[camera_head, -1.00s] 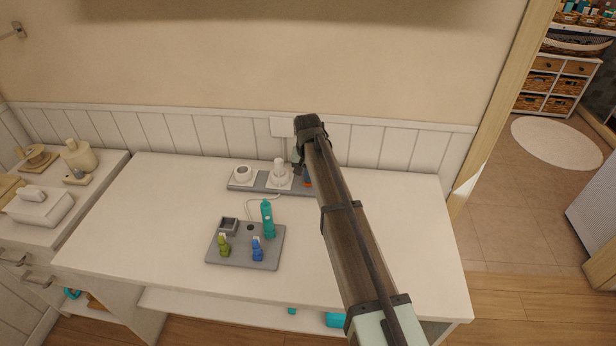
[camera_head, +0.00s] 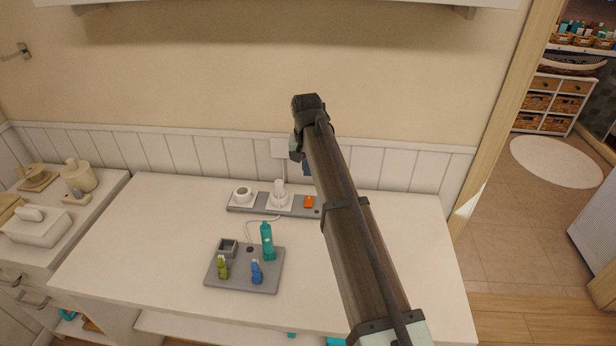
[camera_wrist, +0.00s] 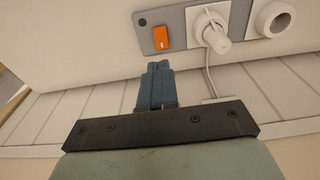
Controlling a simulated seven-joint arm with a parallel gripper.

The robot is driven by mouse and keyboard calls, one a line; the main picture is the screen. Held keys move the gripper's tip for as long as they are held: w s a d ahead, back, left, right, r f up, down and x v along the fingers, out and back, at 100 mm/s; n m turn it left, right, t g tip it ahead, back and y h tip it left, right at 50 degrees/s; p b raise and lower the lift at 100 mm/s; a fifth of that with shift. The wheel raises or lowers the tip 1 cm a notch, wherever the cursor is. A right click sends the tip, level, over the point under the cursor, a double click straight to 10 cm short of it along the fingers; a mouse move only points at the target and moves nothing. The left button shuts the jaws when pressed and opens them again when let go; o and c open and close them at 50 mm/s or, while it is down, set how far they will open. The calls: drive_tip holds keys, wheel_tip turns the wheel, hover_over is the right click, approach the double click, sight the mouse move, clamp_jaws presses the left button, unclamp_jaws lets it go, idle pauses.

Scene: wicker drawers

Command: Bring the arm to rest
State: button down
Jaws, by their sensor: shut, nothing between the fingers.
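My gripper shows in the wrist view (camera_wrist: 155,82) with its two blue fingers pressed together and nothing between them. In the head view my gripper (camera_head: 307,167) is partly hidden behind my dark wrist and arm. It hangs in the air above the back of the white table (camera_head: 385,270), close to the panelled wall. It is apart from the grey power strip (camera_head: 260,208) below it, which carries an orange switch (camera_head: 309,202).
A grey tray (camera_head: 225,285) holds a teal bottle (camera_head: 267,240), a green figure (camera_head: 222,267) and a blue figure (camera_head: 256,271). A white plug (camera_head: 280,192) with a cord sits on the strip. A shelf (camera_head: 280,3) overhangs above. The right of the table is bare.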

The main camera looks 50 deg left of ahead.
drive_tip(key=shift+r, duration=0.45)
drive_tip(key=shift+d, duration=0.1)
